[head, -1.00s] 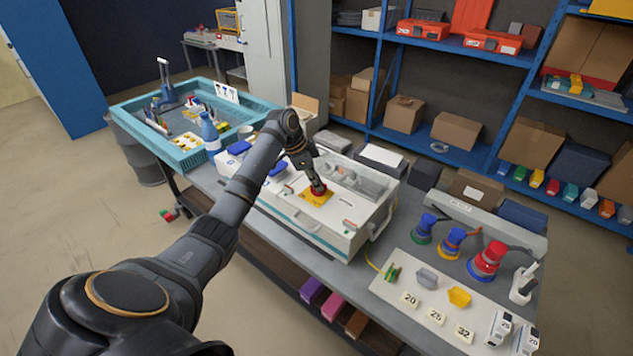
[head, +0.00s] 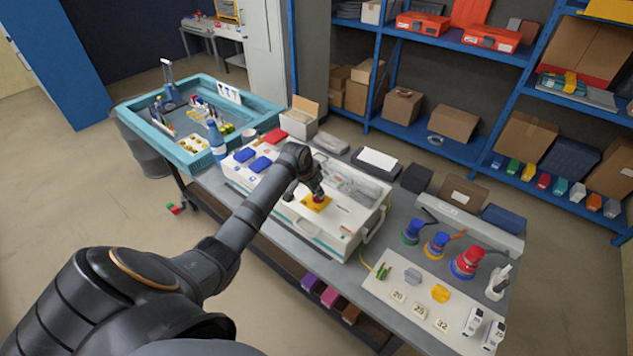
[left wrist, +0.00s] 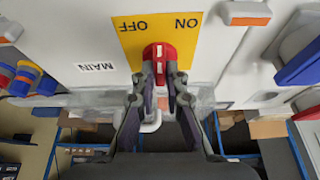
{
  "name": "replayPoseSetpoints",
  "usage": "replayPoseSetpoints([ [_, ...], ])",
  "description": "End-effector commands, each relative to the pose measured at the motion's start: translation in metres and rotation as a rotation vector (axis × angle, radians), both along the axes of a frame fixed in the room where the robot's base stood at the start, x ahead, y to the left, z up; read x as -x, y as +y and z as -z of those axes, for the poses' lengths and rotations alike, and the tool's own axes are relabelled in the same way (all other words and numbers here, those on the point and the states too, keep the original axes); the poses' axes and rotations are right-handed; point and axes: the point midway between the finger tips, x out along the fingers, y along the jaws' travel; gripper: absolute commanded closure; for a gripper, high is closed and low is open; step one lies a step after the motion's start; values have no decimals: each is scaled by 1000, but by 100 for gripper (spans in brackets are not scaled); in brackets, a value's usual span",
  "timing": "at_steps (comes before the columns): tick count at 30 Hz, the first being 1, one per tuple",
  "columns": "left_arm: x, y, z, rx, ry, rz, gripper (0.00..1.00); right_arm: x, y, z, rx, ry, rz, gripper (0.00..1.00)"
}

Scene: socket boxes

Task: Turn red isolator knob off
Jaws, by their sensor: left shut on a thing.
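The red isolator knob (head: 318,198) sits on a yellow plate (head: 309,205) on top of the white case (head: 345,245). My left gripper (head: 319,193) points down at it and hides most of it. In the left wrist view the red knob (left wrist: 160,52) has a white line on its face. My left gripper (left wrist: 160,88) is shut on it, one finger on each side. The yellow plate (left wrist: 128,45) carries upside-down OFF and ON labels; the white line stands close to upright between them. My right gripper is in neither view.
A MAIN label (left wrist: 96,67) lies beside the plate. Blue covers (head: 260,165) sit on the case's left part. A teal crate (head: 175,160) stands left of the case. Coloured plugs (head: 467,262) and a board with number tags (head: 398,295) lie to the right.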

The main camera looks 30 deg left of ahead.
Motion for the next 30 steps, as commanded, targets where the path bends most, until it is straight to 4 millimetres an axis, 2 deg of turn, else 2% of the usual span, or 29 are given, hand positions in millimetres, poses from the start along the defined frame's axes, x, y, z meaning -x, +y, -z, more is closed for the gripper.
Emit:
replayPoseSetpoints([
  [1,0,-2,-7,2,1,-40,100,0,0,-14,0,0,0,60],
  [12,-1,-4,-5,1,0,-389,100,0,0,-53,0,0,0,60],
  [21,-2,-4,-2,0,-1,-632,100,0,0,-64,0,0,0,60],
  [30,-2,-5,-1,0,-2,-781,100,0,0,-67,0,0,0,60],
])
